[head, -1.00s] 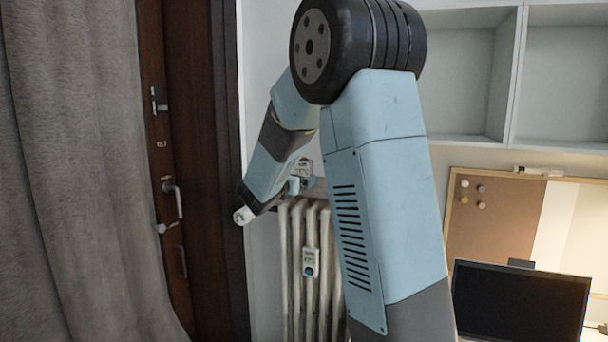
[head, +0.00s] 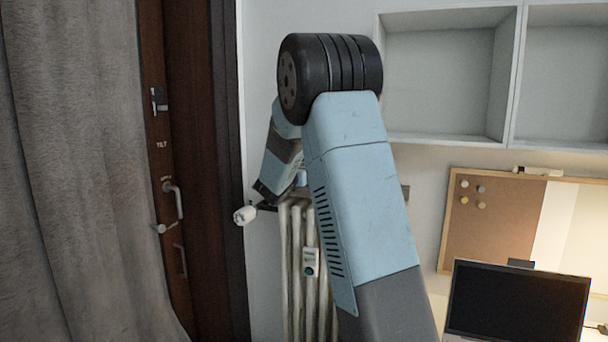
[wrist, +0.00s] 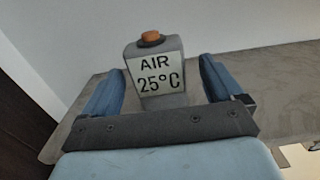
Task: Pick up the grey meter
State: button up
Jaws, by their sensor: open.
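The grey meter (wrist: 172,55) has an orange knob on top and a white label reading "AIR 25°C". In the wrist view it stands upright between the two blue fingers of my gripper (wrist: 160,82), with a visible gap on each side. My gripper is open and does not grasp it. In the head view my arm hides the meter, and only a small blue part of my gripper (head: 302,178) shows above the radiator.
A white radiator (head: 296,250) with another small labelled device (head: 310,262) on its front stands below. A grey-brown surface (wrist: 275,85) lies around the meter in the wrist view. A dark door (head: 190,120) and curtain (head: 80,150) are left; a laptop (head: 515,300) is right.

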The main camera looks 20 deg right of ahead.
jog(key=shift+x, duration=2.25)
jog(key=shift+w+a, duration=0.1)
jog(key=shift+c, duration=0.3)
jog(key=c, duration=1.1)
jog(key=shift+r, duration=0.1)
jog(key=shift+c, duration=0.2)
